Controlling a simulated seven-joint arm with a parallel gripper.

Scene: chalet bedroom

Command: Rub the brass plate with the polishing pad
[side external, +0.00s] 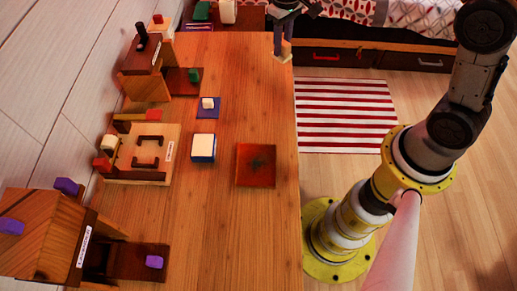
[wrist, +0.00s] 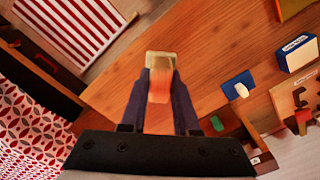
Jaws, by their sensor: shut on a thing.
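My gripper (side external: 283,52) is at the far right end of the table in the side view. It is shut on a pale, cream-yellow pad. The held pad (wrist: 160,66) shows between the two fingers in the wrist view, with a reddish-orange patch on it. The square brass plate (side external: 256,165) lies flat on the table, reddish brown with a dark smudge in its middle. A golden edge of the plate (wrist: 291,8) shows at the top right of the wrist view. My gripper is well apart from the plate.
A blue-and-white box (side external: 203,147) stands left of the plate. A small white block sits on a blue mat (side external: 214,112). Wooden stands with coloured blocks (side external: 140,150) line the wall. The table between gripper and plate is clear. A striped rug (side external: 346,115) lies on the floor.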

